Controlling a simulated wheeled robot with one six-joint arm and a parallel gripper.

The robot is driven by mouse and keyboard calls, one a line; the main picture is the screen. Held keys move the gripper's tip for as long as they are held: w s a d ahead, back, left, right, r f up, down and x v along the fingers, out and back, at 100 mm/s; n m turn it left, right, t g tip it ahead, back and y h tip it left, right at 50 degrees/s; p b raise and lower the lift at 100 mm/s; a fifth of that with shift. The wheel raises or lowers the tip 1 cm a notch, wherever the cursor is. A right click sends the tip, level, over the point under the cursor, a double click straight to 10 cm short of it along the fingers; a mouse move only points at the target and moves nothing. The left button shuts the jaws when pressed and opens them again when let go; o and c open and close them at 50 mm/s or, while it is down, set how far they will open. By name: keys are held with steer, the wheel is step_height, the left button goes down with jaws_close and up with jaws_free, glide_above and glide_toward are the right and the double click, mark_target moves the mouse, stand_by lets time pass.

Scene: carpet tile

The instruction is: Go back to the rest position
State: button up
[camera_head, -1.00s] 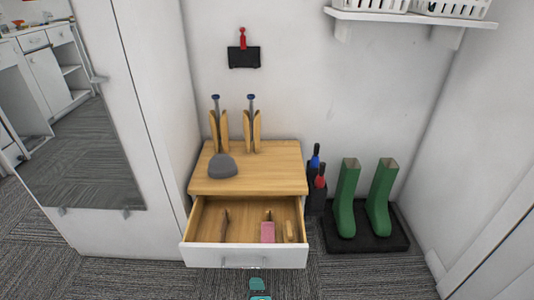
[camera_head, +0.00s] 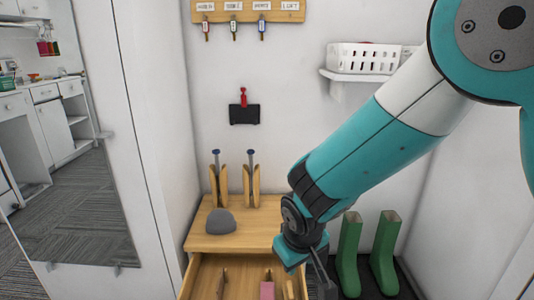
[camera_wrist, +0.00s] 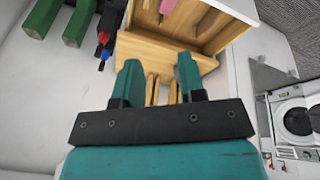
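My teal arm reaches in from the upper right of the head view and hangs in front of the small wooden cabinet (camera_head: 255,232). My gripper (camera_wrist: 160,80) is open in the wrist view, its two teal fingers well apart with nothing held between them. Behind the fingers, wooden holders (camera_wrist: 152,90) show against the wall. In the head view, the wrist end is beside the cabinet's right edge, and the fingertips are hard to make out.
The cabinet's drawer (camera_head: 235,275) stands open with a pink item (camera_head: 267,290) inside. A grey rounded object (camera_head: 221,222) rests on top. Green boots (camera_head: 384,262) stand at right. A shelf holds a white basket (camera_head: 362,58). A mirrored cabinet (camera_head: 75,190) stands at left.

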steer(key=s+d+r+g+y+p, duration=0.1)
steer(key=s+d+r, duration=0.2)
steer(key=s+r, duration=0.35)
steer(key=s+d+r+n+g+y, duration=0.1)
steer(key=s+d+r+y, duration=0.15)
steer(key=s+r, duration=0.4)
steer(key=s+d+r+g+y+p, duration=0.1)
steer(key=s+d+r+g, duration=0.15)
steer(key=s+r, duration=0.4)
step_height(320, 180, up, 12)
steer(key=s+p, duration=0.1)
steer(key=p, duration=1.2)
steer(key=shift+s+d+t+p, duration=0.25)
steer(key=shift+d+t+p, duration=0.05)
steer(key=shift+t+p, duration=0.15)
